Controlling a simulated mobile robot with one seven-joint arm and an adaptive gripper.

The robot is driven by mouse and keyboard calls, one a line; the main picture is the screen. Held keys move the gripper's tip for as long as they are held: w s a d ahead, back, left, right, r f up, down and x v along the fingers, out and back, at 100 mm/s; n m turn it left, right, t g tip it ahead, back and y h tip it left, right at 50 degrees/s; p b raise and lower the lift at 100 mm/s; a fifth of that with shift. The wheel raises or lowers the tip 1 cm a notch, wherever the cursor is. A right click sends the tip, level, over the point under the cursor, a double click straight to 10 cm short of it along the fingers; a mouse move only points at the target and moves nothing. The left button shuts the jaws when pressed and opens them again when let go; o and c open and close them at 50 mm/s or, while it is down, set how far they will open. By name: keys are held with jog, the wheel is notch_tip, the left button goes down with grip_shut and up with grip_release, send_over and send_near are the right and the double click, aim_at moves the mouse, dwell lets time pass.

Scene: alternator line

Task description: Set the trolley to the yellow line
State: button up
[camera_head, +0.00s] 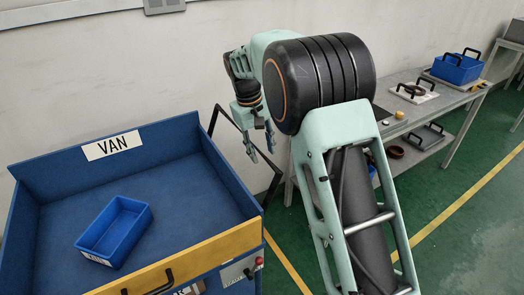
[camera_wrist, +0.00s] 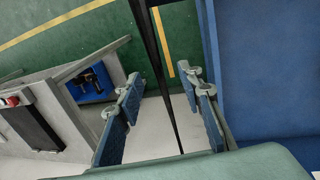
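A blue walled cart (camera_head: 55,225) with a VAN sign and a yellow front panel fills the left of the head view; I take it as the trolley. Its blue side also shows at the right of the wrist view (camera_wrist: 270,70). A thin black bar frame (camera_head: 228,118) rises beside its right side; its joint to the cart is hidden. My gripper (camera_head: 261,150) is open, fingers down, near this frame. In the wrist view the black bar (camera_wrist: 161,70) runs between my open fingers (camera_wrist: 165,105), not gripped. A yellow floor line (camera_head: 286,262) shows right of the cart; a short yellow strip (camera_wrist: 160,40) shows in the wrist view.
A blue bin (camera_head: 117,230) sits in the cart. A grey bench (camera_head: 455,98) with a blue handled box (camera_head: 457,68) and trays stands behind and right of my arm. Another yellow line (camera_head: 465,197) crosses open green floor at right. A wall closes the back.

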jog(key=shift+f, duration=0.15)
jog(key=shift+c, duration=0.4)
grip_shut()
jog(key=shift+d, duration=0.1)
